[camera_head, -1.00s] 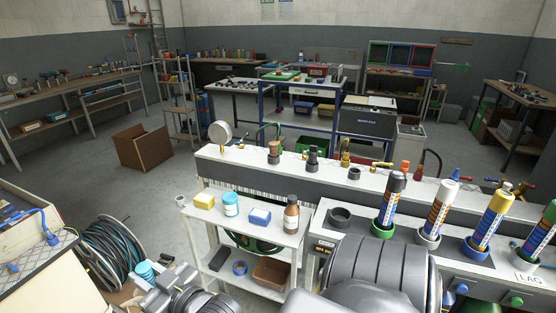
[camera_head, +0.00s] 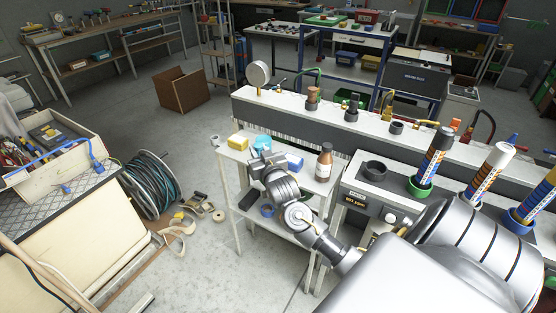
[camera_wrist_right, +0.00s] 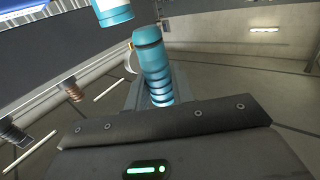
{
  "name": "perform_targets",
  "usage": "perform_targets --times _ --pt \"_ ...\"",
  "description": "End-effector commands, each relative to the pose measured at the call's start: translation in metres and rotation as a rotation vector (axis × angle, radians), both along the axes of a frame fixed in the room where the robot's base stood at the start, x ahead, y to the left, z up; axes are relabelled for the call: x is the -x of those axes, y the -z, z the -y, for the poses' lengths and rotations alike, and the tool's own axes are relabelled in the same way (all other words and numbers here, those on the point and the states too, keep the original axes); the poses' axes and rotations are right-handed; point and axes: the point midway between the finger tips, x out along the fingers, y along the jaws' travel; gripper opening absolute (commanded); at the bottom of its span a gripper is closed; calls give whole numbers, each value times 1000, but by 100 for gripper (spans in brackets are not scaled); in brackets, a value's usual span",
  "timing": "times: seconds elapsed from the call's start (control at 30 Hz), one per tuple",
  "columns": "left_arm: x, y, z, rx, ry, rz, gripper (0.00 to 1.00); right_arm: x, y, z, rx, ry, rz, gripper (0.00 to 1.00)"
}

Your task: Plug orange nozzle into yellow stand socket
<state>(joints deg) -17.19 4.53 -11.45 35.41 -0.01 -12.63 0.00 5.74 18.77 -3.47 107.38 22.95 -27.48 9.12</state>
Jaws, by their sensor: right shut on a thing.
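My right gripper (camera_head: 265,160) is over the small white cart, beside the yellow box. In the wrist view it is shut on a cyan ribbed cylinder (camera_wrist_right: 153,65), which stands up from between the jaws. A cyan patch (camera_head: 262,142) shows at the gripper in the head view; I cannot tell whether it is this piece or a bottle behind it. A cyan and white bottle (camera_wrist_right: 112,12) is beyond the jaws in the wrist view. I cannot make out an orange nozzle. A small yellow fitting (camera_head: 388,101) stands on the bench ledge. My left gripper is out of view.
The white cart (camera_head: 233,187) carries a yellow box (camera_head: 238,143), a blue box (camera_head: 294,163) and a brown bottle (camera_head: 325,161). Behind it, the long ledge (camera_head: 290,112) holds a copper-coloured fitting (camera_head: 313,95) and a black one (camera_head: 352,106). Labelled tubes stand at right. A hose reel (camera_head: 150,186) is left.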

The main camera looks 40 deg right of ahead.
Motion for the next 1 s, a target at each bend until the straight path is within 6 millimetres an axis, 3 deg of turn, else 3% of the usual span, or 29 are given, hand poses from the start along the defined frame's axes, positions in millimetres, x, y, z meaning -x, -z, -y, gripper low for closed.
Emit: perform_targets --times 0.03,0.1,0.2,0.3,0.47,0.8,1.0 --pt "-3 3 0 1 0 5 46 -7 -2 23 7 36 1 2" --pt "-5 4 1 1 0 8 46 -12 -6 49 5 79 2 2" --pt "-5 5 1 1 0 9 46 -15 -11 74 1 122 1 2" --pt "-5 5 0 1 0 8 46 -17 -14 87 0 144 0 2" --pt "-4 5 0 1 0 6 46 -17 -13 91 -2 151 -1 2" --pt "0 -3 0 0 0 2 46 -17 38 90 0 149 -4 2" --pt "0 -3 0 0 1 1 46 -17 45 90 -2 149 -1 2"
